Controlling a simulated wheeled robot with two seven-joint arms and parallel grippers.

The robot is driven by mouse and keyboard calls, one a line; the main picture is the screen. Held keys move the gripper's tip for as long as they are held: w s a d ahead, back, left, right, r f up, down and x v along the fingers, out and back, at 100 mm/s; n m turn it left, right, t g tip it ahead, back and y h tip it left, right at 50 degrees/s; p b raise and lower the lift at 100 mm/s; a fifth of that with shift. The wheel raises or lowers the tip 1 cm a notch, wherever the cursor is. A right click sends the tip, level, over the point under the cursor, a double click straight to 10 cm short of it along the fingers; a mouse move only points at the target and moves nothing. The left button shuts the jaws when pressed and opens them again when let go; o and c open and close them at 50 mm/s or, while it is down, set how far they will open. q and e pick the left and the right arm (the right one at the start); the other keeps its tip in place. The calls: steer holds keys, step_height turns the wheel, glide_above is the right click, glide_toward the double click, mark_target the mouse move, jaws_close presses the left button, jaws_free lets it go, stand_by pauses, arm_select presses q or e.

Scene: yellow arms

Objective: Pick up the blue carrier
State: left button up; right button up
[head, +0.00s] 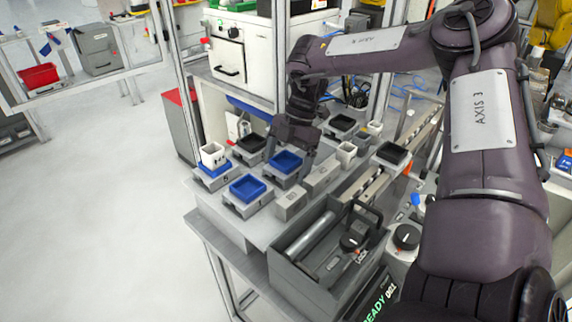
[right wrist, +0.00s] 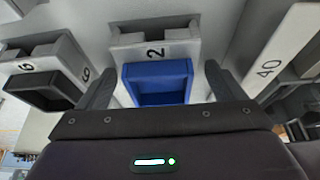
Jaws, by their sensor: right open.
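A blue carrier (head: 285,163), a shallow open square tray, sits on a grey block at the middle of the bench. In the right wrist view the blue carrier (right wrist: 158,78) sits in front of a grey block face marked 2. My right gripper (head: 292,148) is over this carrier's far side, pointing down. It is open, and in the right wrist view its two fingers (right wrist: 158,84) stand on either side of the carrier with gaps. A second blue carrier (head: 247,188) sits on a block nearer and to the left. My left gripper is not in view.
A white cup (head: 212,154) stands on a blue base at the left. Black carriers (head: 250,143) sit on neighbouring blocks; one also shows in the right wrist view (right wrist: 42,92). Small grey blocks (head: 291,203) stand close by. A grey toolbox (head: 300,272) is at the front.

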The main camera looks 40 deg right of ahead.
steer(key=c, duration=1.2)
steer(key=shift+c, duration=0.3)
steer(key=shift+r, duration=0.15)
